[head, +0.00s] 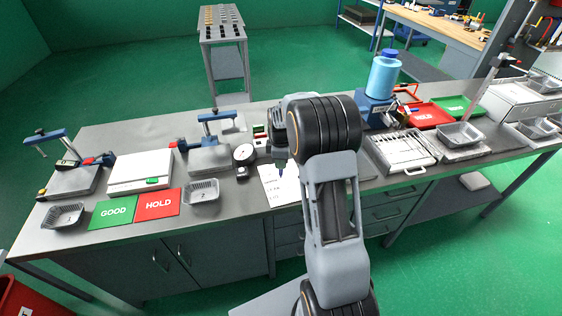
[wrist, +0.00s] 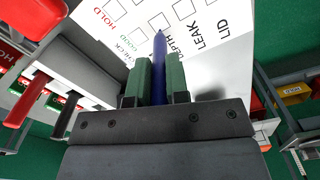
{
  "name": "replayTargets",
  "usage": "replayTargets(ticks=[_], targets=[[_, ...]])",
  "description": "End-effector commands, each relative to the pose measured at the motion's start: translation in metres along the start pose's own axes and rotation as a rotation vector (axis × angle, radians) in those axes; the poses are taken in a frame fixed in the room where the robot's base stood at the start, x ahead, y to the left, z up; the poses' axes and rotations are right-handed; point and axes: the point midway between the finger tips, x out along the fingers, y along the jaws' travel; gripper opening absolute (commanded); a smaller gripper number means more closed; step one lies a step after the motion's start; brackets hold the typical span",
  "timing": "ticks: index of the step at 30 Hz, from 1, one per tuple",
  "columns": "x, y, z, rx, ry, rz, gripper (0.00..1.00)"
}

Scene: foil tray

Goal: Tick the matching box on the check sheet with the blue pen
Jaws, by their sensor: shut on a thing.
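My gripper (wrist: 159,72) is shut on the blue pen (wrist: 159,45), held between its two green fingers. In the wrist view the pen's tip points at the white check sheet (wrist: 215,55); I cannot tell whether it touches. The sheet has printed words HOLD, GOOD, CHECK, DEPTH, LEAK and LID, with empty-looking boxes beside them. Part of the printing is hidden behind the pen and fingers. In the head view the sheet (head: 272,188) lies on the grey bench, partly covered by my arm, with my gripper (head: 281,168) over it.
A round dial gauge (head: 244,155) stands left of the sheet. Further left are a foil tray (head: 202,191), a red HOLD mat (head: 157,204) and a green GOOD mat (head: 113,212). A white tray of tools (head: 403,150) is to the right. Red-handled items (wrist: 28,100) are near the gripper.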

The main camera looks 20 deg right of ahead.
Motion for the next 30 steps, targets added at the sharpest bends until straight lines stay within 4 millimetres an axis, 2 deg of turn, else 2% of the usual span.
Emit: replayTargets(ticks=[30], targets=[[0.0056,0.0000,0.0001,0.000,0.000,0.000,0.02]])
